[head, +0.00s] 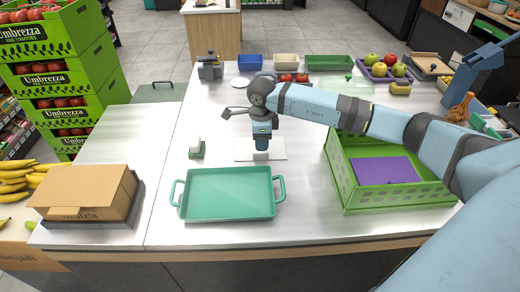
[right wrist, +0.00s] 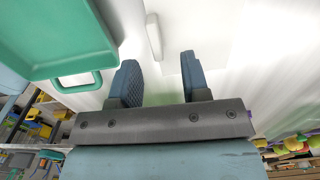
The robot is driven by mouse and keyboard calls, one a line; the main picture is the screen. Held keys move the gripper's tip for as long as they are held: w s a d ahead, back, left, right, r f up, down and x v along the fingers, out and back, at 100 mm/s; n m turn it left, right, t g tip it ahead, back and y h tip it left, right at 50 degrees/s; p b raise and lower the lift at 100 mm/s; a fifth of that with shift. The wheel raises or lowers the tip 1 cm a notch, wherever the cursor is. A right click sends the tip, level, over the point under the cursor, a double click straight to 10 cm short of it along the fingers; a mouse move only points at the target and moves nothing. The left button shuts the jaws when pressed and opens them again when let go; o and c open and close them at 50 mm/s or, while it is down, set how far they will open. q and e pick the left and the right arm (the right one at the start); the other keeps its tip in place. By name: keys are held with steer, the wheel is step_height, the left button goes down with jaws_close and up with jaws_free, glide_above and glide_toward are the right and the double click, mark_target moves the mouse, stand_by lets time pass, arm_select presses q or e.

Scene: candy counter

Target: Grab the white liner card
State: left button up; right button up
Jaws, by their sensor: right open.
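The white liner card (head: 243,156) lies flat on the pale counter behind the green tray, partly hidden by my right gripper. My left gripper is not in view.
A green tray (head: 230,194) with handles stands in front of the card. A small white-and-green object (head: 197,150) is left of it. A green crate (head: 395,195) with a purple panel (head: 385,170) stands to the right. A cardboard box (head: 90,195) sits at the left.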

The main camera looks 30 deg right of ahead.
mark_target(261, 153)
steer(key=f, duration=0.4)
steer(key=shift+s+a+p, duration=0.25)
steer(key=shift+p, duration=0.05)
steer(key=shift+w+f, duration=0.1)
steer(key=shift+f, duration=0.25)
jaws_close()
steer(key=shift+r, duration=0.1)
